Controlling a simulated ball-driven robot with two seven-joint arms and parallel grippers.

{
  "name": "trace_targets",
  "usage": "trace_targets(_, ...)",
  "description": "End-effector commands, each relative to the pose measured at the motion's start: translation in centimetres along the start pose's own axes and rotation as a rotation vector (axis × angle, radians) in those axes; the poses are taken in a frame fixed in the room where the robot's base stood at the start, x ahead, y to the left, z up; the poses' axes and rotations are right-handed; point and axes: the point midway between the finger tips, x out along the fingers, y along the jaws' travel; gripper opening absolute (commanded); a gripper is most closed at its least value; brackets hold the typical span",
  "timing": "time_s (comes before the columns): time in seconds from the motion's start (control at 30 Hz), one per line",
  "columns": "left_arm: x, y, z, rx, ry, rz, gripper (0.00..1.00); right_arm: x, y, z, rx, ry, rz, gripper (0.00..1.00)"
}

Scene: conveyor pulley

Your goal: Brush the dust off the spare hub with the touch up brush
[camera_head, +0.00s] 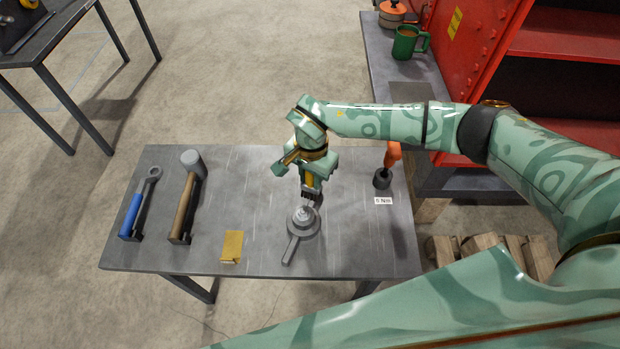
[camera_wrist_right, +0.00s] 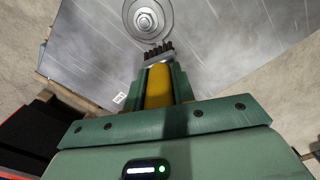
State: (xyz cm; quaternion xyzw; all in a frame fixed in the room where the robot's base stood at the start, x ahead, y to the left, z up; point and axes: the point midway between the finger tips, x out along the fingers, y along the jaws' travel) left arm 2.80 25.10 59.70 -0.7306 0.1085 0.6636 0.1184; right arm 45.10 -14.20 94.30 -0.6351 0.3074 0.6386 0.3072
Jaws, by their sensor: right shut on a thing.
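The spare hub (camera_head: 303,222) is a grey round piece with a stepped centre, lying on the grey table (camera_head: 255,190). It also shows at the top of the right wrist view (camera_wrist_right: 146,20). My right gripper (camera_head: 309,180) is shut on the touch up brush, which has a yellow handle (camera_wrist_right: 158,85) and dark bristles (camera_wrist_right: 158,50). The bristles point down at the hub's far edge; I cannot tell whether they touch it. No dust can be made out on the hub. My left gripper is not in view.
On the table's left lie a blue-handled wrench (camera_head: 135,212) and a mallet (camera_head: 186,195). A yellow pad (camera_head: 232,246) lies at the front. An orange-handled tool (camera_head: 391,158) stands in a dark holder at the right, by a white label (camera_head: 383,201). A green mug (camera_head: 407,42) stands on the back bench.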

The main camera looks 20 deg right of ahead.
Motion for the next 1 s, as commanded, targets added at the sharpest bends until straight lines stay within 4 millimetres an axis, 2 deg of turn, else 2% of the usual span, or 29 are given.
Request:
trace_targets(0.1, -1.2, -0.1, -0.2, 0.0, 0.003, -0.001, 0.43, -1.5, 0.0, -0.2, 0.005, 0.002, -0.003, 0.02)
trace_targets(0.37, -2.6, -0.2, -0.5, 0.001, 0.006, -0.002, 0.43, -3.4, 0.0, -0.4, 0.015, 0.002, -0.001, 0.02)
trace_targets(1.0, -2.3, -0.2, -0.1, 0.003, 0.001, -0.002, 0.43, -3.4, -0.2, -0.6, 0.017, 0.001, -0.002, 0.02)
